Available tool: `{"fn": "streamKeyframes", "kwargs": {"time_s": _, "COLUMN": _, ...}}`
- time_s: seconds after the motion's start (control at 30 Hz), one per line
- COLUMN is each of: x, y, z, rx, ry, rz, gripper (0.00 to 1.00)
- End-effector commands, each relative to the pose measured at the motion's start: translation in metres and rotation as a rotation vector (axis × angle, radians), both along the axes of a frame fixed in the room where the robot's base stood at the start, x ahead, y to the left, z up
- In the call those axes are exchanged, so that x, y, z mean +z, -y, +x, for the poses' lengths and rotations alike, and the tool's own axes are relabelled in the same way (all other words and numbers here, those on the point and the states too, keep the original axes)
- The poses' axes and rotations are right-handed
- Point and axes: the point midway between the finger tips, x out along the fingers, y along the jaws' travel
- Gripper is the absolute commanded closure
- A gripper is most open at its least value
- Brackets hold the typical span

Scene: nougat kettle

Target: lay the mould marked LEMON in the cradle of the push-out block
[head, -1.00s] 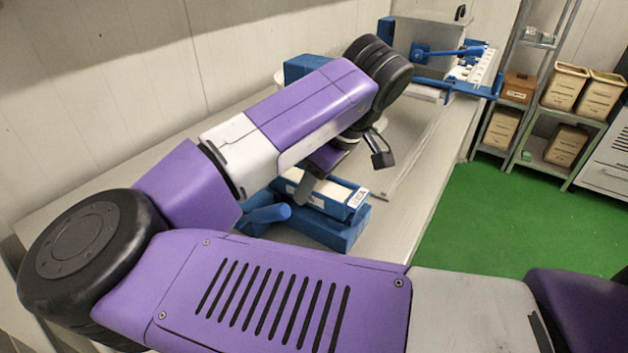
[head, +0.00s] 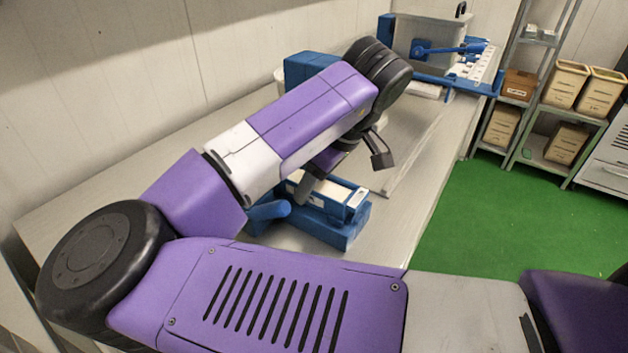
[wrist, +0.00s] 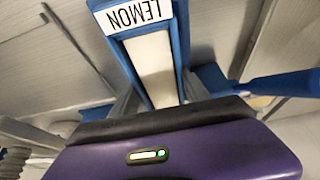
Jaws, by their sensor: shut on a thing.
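The LEMON mould (wrist: 152,62) is a blue tray with a cream filling and a white end label; LEMON reads upside down in the wrist view. My gripper (wrist: 160,100) is shut on it across its sides. In the head view the mould (head: 352,203) is partly hidden by my gripper (head: 318,188), and its label is too small to read. The blue push-out block (head: 335,233) is directly below it. The mould lies along the block, touching it or just above; I cannot tell which. The cradle is hidden under the mould.
A blue handle (head: 268,210) sticks out left of the block. A blue box (head: 305,68) stands behind my arm. A grey box with a blue lever (head: 440,48) and a white rack (head: 478,66) are at the table's far end. The table right of the block is clear.

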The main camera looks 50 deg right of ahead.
Motion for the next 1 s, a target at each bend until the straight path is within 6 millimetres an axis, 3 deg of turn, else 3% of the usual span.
{"fn": "streamKeyframes", "kwargs": {"time_s": 0.47, "x": -0.0024, "y": 0.0002, "z": 0.0001, "rx": 0.000, "ry": 0.001, "rz": -0.001, "gripper": 1.00}}
{"fn": "streamKeyframes", "kwargs": {"time_s": 0.5, "x": -0.0024, "y": 0.0002, "z": 0.0001, "rx": 0.000, "ry": 0.001, "rz": -0.001, "gripper": 0.38}}
{"fn": "streamKeyframes", "kwargs": {"time_s": 0.6, "x": -0.0026, "y": 0.0002, "z": 0.0001, "rx": 0.000, "ry": 0.000, "rz": 0.000, "gripper": 0.20}}
{"fn": "streamKeyframes", "kwargs": {"time_s": 0.8, "x": -0.0029, "y": 0.0001, "z": -0.0001, "rx": 0.000, "ry": 0.000, "rz": 0.000, "gripper": 0.20}}
{"fn": "streamKeyframes", "kwargs": {"time_s": 0.83, "x": -0.0036, "y": 0.0001, "z": -0.0005, "rx": 0.000, "ry": -0.002, "rz": 0.001, "gripper": 0.18}}
{"fn": "streamKeyframes", "kwargs": {"time_s": 0.9, "x": -0.0036, "y": 0.0001, "z": -0.0004, "rx": -0.001, "ry": -0.002, "rz": 0.001, "gripper": 0.05}}
{"fn": "streamKeyframes", "kwargs": {"time_s": 1.0, "x": -0.0035, "y": 0.0001, "z": -0.0004, "rx": 0.000, "ry": -0.001, "rz": 0.000, "gripper": 0.02}}
